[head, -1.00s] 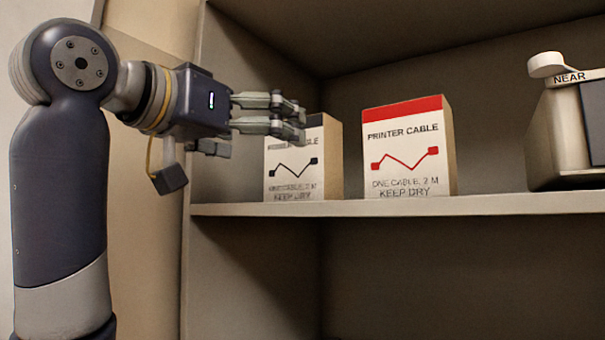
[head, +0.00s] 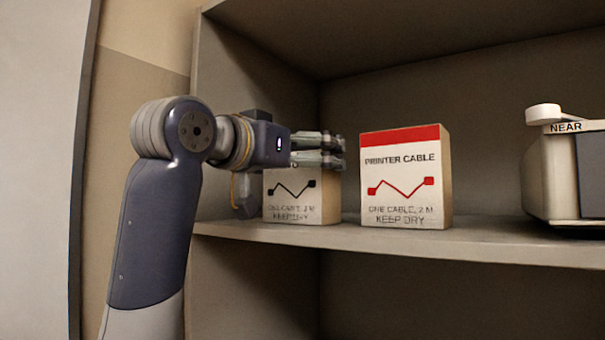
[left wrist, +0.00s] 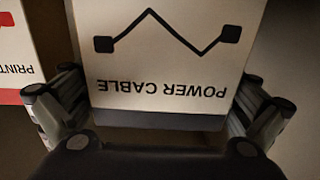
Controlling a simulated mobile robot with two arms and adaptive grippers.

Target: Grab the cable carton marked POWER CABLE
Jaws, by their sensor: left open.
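The POWER CABLE carton (head: 292,203) stands on the shelf at the left, white with a dark line drawing. My left arm hides its upper part in the head view. In the left wrist view the same carton (left wrist: 165,65) appears upside down, its POWER CABLE lettering readable above a dark band. My left gripper (head: 338,151) is open at the carton's upper part. In the left wrist view its fingers (left wrist: 158,82) lie on either side of the carton; whether they touch it I cannot tell. My right gripper is not in view.
A red-topped PRINTER CABLE carton (head: 405,180) stands just right, with a narrow gap between. A device with a NEAR label (head: 565,127) sits farther right on the shelf (head: 480,245). The cabinet's side wall (head: 225,125) is close on the left.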

